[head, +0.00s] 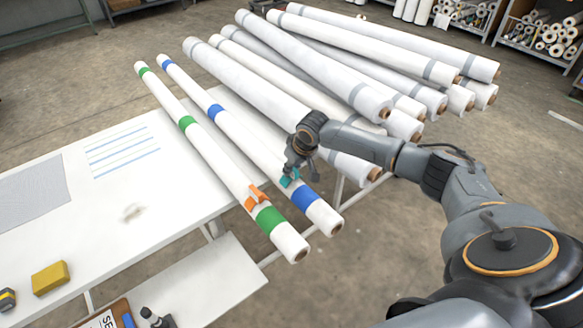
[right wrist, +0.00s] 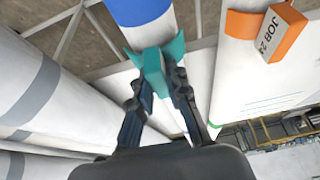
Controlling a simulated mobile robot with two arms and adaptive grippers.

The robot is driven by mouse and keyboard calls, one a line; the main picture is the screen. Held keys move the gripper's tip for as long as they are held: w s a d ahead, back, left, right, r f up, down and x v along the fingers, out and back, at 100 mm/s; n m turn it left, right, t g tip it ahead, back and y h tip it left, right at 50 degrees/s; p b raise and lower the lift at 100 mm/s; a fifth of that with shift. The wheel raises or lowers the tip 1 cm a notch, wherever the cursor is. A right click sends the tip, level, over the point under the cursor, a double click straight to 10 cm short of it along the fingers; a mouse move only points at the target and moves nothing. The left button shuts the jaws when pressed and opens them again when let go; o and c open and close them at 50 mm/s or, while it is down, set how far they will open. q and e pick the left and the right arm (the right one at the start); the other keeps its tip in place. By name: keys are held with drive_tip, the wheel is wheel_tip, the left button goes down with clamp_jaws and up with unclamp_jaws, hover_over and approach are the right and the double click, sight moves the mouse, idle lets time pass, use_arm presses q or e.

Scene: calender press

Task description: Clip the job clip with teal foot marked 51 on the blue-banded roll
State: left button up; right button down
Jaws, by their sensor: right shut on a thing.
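The blue-banded roll (head: 246,141) lies slantwise at the table's right side, with a wide blue band near its near end. My right gripper (head: 291,173) is over this roll, just behind that band. In the right wrist view my right gripper (right wrist: 160,85) is shut on the teal clip (right wrist: 152,72). The clip's teal foot flares out against the white roll surface beside the blue band (right wrist: 138,10); I cannot tell whether it grips the roll. The teal clip also shows in the head view (head: 286,181). Its number is hidden. My left gripper is out of view.
A green-banded roll (head: 215,155) lies close to the left and carries an orange clip (head: 256,197), marked JOB 24 in the right wrist view. Several grey-banded rolls (head: 300,60) lie to the right. The white table (head: 140,230) holds a yellow block (head: 50,278).

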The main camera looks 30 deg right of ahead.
drive_tip(key=shift+f, duration=0.6)
idle(1.0)
drive_tip(key=c, duration=0.7)
unclamp_jaws()
drive_tip(key=shift+c, duration=0.2)
drive_tip(key=shift+r, duration=0.1)
drive_tip(key=shift+r+p, duration=3.45)
drive_tip(key=shift+p, duration=0.35)
